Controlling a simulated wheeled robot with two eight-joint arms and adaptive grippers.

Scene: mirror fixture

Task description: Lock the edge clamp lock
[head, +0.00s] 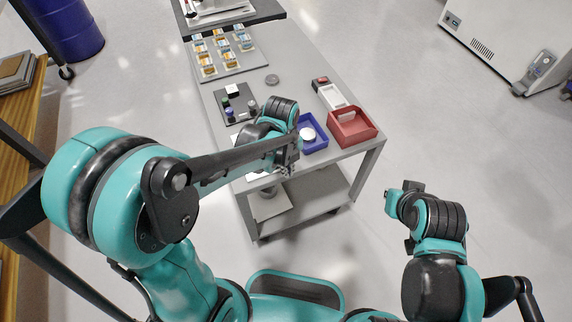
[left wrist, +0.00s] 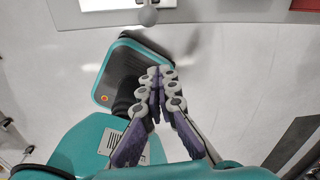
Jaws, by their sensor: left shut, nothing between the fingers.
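My left gripper (head: 288,165) is over the front edge of the grey cart (head: 300,82), close to a blue tray. In the left wrist view its fingers (left wrist: 160,85) are together with nothing between them. A fixture with a white base (head: 215,15) stands on a dark surface at the far end of the cart, cut off by the top of the head view. I cannot make out the edge clamp lock on it. My right arm's end (head: 412,190) is over bare floor, apart from the cart; its fingers are not clear.
The cart holds a blue tray (head: 318,145) with a white round piece, a red bin (head: 352,129), a white box (head: 331,96), a black board (head: 238,105) with knobs, and a rack (head: 232,70) of several blocks. A wooden bench (head: 30,130) stands left.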

